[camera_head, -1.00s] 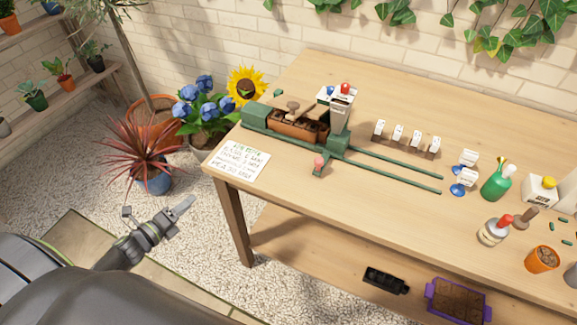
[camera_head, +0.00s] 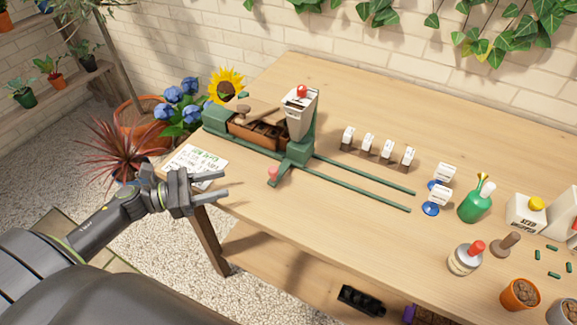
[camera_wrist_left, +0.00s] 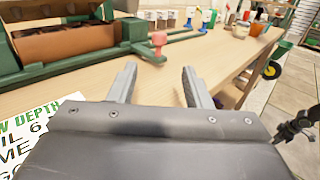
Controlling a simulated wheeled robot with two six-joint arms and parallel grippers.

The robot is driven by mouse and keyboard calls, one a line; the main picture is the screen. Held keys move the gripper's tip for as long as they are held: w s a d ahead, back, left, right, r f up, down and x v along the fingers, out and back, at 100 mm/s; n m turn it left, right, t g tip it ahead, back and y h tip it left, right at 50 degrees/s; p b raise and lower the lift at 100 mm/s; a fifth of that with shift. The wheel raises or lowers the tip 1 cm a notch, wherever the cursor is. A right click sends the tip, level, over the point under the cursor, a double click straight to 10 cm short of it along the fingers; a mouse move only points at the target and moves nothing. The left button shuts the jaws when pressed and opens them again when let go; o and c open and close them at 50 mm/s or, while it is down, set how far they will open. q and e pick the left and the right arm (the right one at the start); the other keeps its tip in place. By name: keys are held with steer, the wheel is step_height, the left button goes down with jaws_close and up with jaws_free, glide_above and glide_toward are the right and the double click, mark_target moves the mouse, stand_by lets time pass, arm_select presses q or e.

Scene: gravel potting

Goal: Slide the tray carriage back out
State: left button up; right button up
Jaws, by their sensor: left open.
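The tray carriage holds a brown tray (camera_head: 258,132) with dark compartments, at the left end of two green rails (camera_head: 365,185). The tray also shows at the upper left of the left wrist view (camera_wrist_left: 65,42). A green and grey hopper (camera_head: 300,115) with a red knob stands at the tray's right side. A pink-red knob (camera_head: 272,171) sits on a green arm at the front; it also shows in the left wrist view (camera_wrist_left: 159,39). My left gripper (camera_head: 226,185) is open and empty at the table's front left edge, left of and apart from the pink-red knob.
Seed packets (camera_head: 378,147) stand behind the rails. A green bottle (camera_head: 475,203), a shaker (camera_head: 465,259) and an orange pot (camera_head: 520,294) stand at right. The table front right of the knob is clear.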

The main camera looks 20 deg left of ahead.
mark_target(276, 168)
arm_select(q)
steer(key=x, duration=0.3)
steer(key=shift+a+r+p, duration=0.1)
steer(key=shift+r+p, duration=0.1)
steer(key=shift+p, duration=0.2)
steer(key=shift+x, duration=1)
steer(key=p+x, duration=0.3)
steer(key=x, duration=0.7)
steer(key=shift+f, duration=0.1)
steer(key=shift+w+d+p, duration=0.35)
steer(key=shift+f, duration=0.1)
arm_select(e)
steer(key=r, duration=0.1)
steer(key=s+r, duration=0.1)
steer(key=r, duration=0.2)
steer(key=shift+s+a+r, duration=0.2)
steer(key=shift+s+a, duration=0.1)
steer(key=shift+a, duration=0.1)
steer(key=shift+a, duration=0.1)
arm_select(q)
steer(key=shift+c, duration=0.8)
jaws_close()
arm_select(e)
steer(key=shift+a, duration=0.1)
